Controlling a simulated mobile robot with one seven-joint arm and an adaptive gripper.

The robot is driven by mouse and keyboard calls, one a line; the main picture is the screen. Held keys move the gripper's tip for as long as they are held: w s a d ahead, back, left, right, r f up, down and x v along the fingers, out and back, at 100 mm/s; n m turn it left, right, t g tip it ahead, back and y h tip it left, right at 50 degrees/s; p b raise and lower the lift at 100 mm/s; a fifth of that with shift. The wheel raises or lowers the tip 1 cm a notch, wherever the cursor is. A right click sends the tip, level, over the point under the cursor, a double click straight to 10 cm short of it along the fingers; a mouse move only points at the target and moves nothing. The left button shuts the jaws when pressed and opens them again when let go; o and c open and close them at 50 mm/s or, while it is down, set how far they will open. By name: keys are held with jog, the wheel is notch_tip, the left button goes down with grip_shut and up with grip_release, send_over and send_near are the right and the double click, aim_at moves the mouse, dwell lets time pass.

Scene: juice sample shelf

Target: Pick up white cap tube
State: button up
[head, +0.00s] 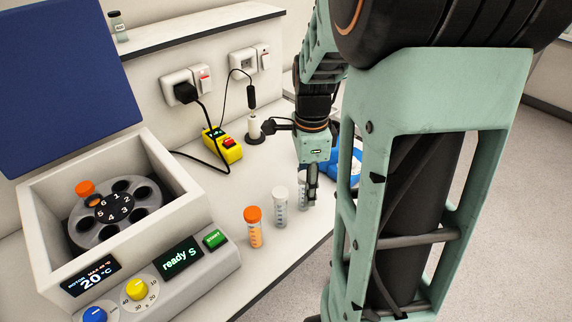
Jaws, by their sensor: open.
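A tube with a white cap (280,207) stands upright near the front edge of the bench in the head view. A tube with an orange cap (253,229) stands to its left and a little nearer. My gripper (311,194) points down just right of the white cap tube, apart from it, and is open. Something pale and clear, perhaps another tube (303,196), shows beside my fingers and is partly hidden by them. I cannot tell whether the fingers are around it.
A centrifuge (196,213) with its blue lid raised stands at left, with an orange cap tube in its rotor (85,229). A yellow device (222,146) and a dark stand (254,134) are behind. A blue object (347,163) is partly hidden by my arm.

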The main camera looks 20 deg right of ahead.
notch_tip(320, 180, down, 4)
jog(key=shift+w+a+r, duration=0.1)
jog(key=shift+w, duration=0.05)
grip_shut()
dwell(0.3)
